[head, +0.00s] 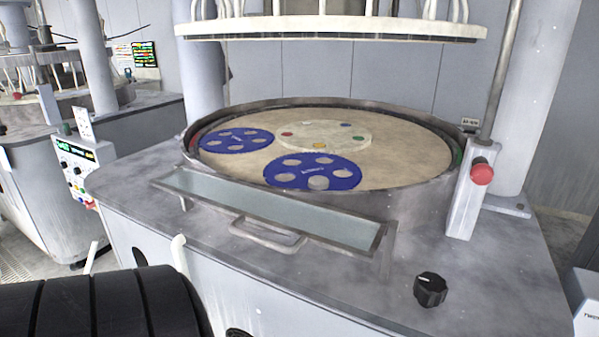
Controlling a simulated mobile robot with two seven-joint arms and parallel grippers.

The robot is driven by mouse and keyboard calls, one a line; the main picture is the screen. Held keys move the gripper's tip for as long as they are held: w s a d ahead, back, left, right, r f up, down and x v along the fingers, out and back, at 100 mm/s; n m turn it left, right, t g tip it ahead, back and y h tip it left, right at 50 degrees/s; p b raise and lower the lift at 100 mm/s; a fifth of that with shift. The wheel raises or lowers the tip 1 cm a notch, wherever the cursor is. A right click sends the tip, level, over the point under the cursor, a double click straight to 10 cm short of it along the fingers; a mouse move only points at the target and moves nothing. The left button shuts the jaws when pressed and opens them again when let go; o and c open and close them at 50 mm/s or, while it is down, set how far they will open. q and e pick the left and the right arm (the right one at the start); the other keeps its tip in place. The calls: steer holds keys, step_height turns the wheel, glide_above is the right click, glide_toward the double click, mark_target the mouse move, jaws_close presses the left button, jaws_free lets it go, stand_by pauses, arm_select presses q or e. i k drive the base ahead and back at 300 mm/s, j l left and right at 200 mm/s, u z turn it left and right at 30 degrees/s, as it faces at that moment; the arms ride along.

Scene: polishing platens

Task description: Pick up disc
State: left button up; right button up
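Two blue discs with round holes lie flat on the beige platen (400,160). One blue disc (237,139) is at the left, the other (343,174) nearer the front. A grey round piece (318,183) sits in one hole of the front disc. A black ribbed part, which looks like my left arm, enters at the lower left, far from the discs. Pale pieces stick up beyond it; I cannot tell whether they are gripper fingers. My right gripper is not in view.
A raised metal rim (440,189) surrounds the platen. A glass-topped guard (270,208) stands along its front. A round upper plate (330,28) hangs above. A red button (481,174) is on a post at right, with a black knob (430,289) in front.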

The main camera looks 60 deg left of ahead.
mark_target(317, 182)
steer(key=u, duration=1.75)
steer(key=k+j+z, duration=0.2)
steer(key=j+z, duration=0.2)
